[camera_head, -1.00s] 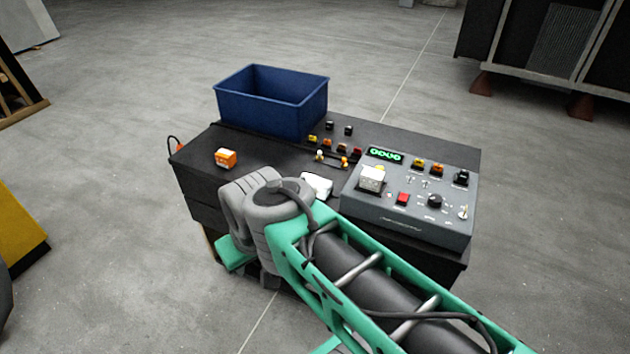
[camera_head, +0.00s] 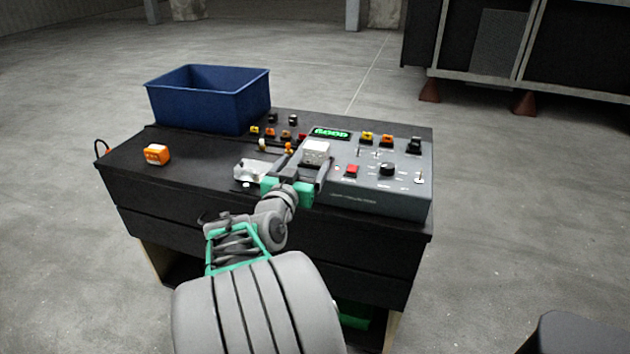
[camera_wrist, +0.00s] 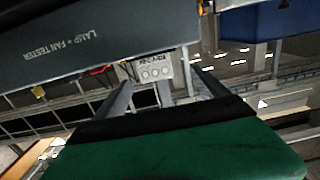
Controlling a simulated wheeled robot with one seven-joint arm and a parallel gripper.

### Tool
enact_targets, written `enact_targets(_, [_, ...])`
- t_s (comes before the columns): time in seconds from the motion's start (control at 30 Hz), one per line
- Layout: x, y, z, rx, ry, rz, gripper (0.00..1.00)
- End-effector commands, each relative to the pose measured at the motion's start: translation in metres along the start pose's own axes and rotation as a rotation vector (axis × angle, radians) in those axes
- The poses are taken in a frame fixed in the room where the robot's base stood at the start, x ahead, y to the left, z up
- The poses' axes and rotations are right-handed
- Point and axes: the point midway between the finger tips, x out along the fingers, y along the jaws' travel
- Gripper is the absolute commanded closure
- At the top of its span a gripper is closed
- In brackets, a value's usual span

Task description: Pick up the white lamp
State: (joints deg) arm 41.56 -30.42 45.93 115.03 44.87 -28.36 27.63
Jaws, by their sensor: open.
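A white block (camera_head: 316,151), which looks like the white lamp, sits on the left part of the grey tester box (camera_head: 381,199). My gripper (camera_head: 308,168) is open at the tester's front left edge, its fingers pointing towards the block. In the wrist view a pale block with round marks (camera_wrist: 154,70) shows between and beyond my open fingers (camera_wrist: 163,80); it appears to be the same block. I see no contact, and the exact gap is hard to tell. A second white object (camera_head: 256,170) lies on the dark bench just left of my gripper.
A blue bin (camera_head: 208,112) stands at the bench's back left. Small coloured parts (camera_head: 286,134) stand behind my gripper. Switches and a red button (camera_head: 352,170) are right of the white block. The bench top (camera_head: 205,155) is clear at centre left.

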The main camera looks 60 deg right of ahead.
Motion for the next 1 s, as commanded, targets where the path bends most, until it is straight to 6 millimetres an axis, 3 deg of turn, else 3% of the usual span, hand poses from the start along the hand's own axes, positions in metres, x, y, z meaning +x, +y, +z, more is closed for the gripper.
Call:
enact_targets(0.1, [0.013, 0.013, -0.004, -0.004, 0.048, 0.025, 0.16])
enact_targets(0.53, [0.079, 0.011, -0.012, -0.005, 0.045, 0.021, 0.16])
enact_targets(0.77, [0.082, 0.01, -0.011, -0.005, 0.045, 0.018, 0.16])
enact_targets(1.0, [0.082, 0.01, -0.011, -0.005, 0.045, 0.018, 0.34])
